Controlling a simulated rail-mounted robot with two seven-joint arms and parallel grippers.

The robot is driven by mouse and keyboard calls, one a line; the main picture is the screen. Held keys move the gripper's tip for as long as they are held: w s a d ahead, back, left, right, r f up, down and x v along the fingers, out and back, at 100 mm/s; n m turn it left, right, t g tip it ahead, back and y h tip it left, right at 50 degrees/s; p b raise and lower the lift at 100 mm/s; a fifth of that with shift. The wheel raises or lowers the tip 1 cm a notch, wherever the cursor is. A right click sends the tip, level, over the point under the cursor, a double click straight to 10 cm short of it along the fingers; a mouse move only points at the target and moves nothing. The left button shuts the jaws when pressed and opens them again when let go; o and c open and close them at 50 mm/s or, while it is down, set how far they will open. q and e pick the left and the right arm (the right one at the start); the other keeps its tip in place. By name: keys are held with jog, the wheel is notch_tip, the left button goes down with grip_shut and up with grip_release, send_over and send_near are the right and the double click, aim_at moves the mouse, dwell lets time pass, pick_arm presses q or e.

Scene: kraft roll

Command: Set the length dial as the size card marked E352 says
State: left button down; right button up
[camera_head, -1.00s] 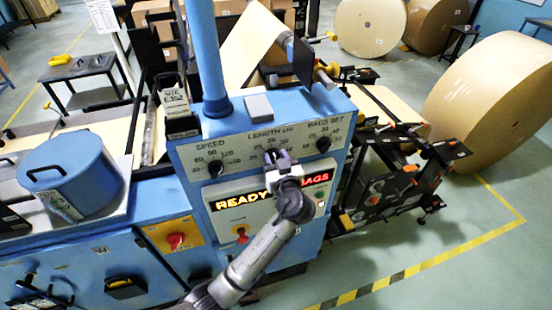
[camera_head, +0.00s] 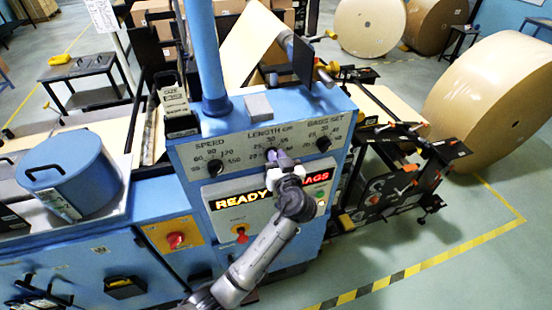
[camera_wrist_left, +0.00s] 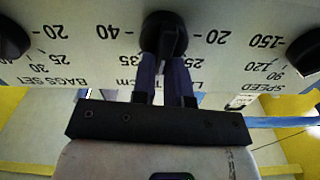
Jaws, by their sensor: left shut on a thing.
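The length dial is a black knob (camera_wrist_left: 165,35) on the pale panel, between the speed dial and the bags set dial. My left gripper (camera_wrist_left: 165,58) is shut on this knob, with a dark finger on each side. In the head view my left gripper (camera_head: 279,158) covers most of the knob. In the wrist view the panel is upside down, with 40 and 20 beside the knob; its exact setting is hard to read. The size card (camera_head: 174,97) stands in a black holder left of the blue post; its print is too small to read surely. My right gripper is not in view.
The speed dial (camera_head: 214,171) and bags set dial (camera_head: 323,144) flank the length dial. A blue post (camera_head: 208,60) rises behind the panel. Kraft rolls (camera_head: 495,100) stand at the right.

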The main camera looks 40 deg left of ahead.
pick_arm(q)
jog(key=shift+w+d+f+m, duration=0.1)
jog(key=shift+w+m, duration=0.05)
jog(key=shift+m, duration=1)
jog(key=shift+w+d+f+m, duration=0.1)
jog(key=shift+w+m, duration=0.05)
jog(key=shift+m, duration=1.05)
jog(key=shift+w+d+f+m, duration=0.1)
jog(key=shift+w+m, duration=0.05)
jog(key=shift+m, duration=1)
jog(key=c, duration=1.1)
grip_release()
jog(key=shift+c, duration=0.2)
jog(key=b+v, duration=0.2)
jog(key=v, duration=0.5)
jog(key=shift+d+b, duration=0.2)
jog(key=shift+b, duration=0.1)
